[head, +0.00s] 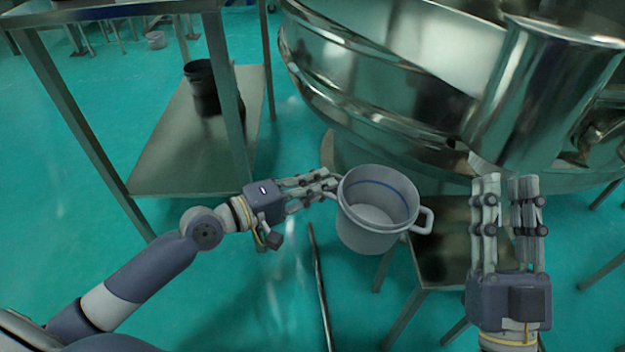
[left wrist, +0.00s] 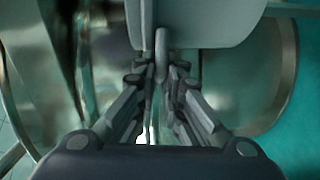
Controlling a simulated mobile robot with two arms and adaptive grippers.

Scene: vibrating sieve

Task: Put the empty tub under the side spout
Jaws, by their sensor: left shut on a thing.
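The grey tub (head: 367,237) is upright and looks empty, with a blue line around its inside wall. My left gripper (head: 334,184) is shut on the handle at its left side and holds it in the air. In the left wrist view the handle (left wrist: 161,55) sits between the fingers, below the tub wall (left wrist: 200,22). A second handle sticks out at the tub's right. The side spout (head: 545,90) of the steel sieve is above and to the right of the tub. My right gripper (head: 507,185) is open and empty, right of the tub.
The round steel sieve body (head: 370,85) fills the upper right. A low metal stand (head: 445,265) is below and right of the tub. A steel table (head: 185,150) at the left holds a dark bucket (head: 203,85) on its lower shelf.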

